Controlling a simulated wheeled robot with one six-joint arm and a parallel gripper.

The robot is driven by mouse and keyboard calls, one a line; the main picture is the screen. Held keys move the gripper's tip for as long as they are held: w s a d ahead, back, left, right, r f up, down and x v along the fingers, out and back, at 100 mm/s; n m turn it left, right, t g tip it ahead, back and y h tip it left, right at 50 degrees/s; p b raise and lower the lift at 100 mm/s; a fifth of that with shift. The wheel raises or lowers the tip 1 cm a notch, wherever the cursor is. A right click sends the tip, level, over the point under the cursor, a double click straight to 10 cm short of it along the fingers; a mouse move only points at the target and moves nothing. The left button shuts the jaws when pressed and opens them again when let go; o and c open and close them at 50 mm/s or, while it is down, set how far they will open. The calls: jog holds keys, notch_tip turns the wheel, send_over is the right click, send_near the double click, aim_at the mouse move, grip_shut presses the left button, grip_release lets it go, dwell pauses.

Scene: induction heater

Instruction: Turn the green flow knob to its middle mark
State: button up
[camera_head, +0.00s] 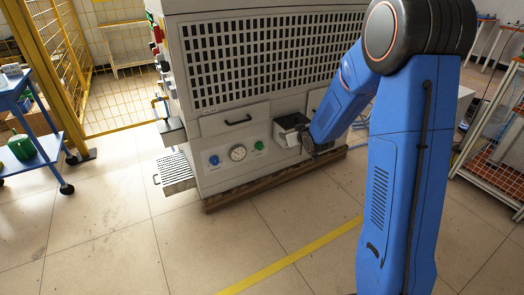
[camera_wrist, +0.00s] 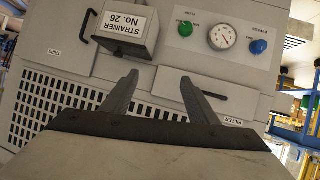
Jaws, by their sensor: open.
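The green knob (camera_head: 258,145) is on the lower front panel of the large grey machine, right of a round gauge (camera_head: 238,153). In the wrist view, which is turned over, the green knob (camera_wrist: 185,28) sits left of the gauge (camera_wrist: 222,36). Its mark is too small to read. My gripper (camera_wrist: 160,82) is open and empty, its two fingers apart and pointing toward the panel. It is clear of the knob. In the head view my gripper (camera_head: 310,143) is low beside the machine, right of the knob, partly hidden by my arm.
A blue knob (camera_wrist: 258,46) is beyond the gauge. A box labelled STRAINER No. 26 (camera_wrist: 124,24) juts out close to my fingers. A drawer with a handle (camera_head: 236,120) is above the knobs. A blue cart (camera_head: 30,140) stands left; the floor in front is clear.

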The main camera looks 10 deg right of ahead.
jog(key=w+a+f+t+y, duration=0.2)
jog(key=w+f, duration=0.5)
jog(key=f, duration=0.6)
jog(key=t+y, duration=0.3)
send_near(261, 148)
jog(key=shift+n, duration=0.4)
jog(key=x, duration=0.9)
jog(key=shift+d, duration=0.1)
jog(key=c, duration=1)
jog(key=shift+c, duration=0.2)
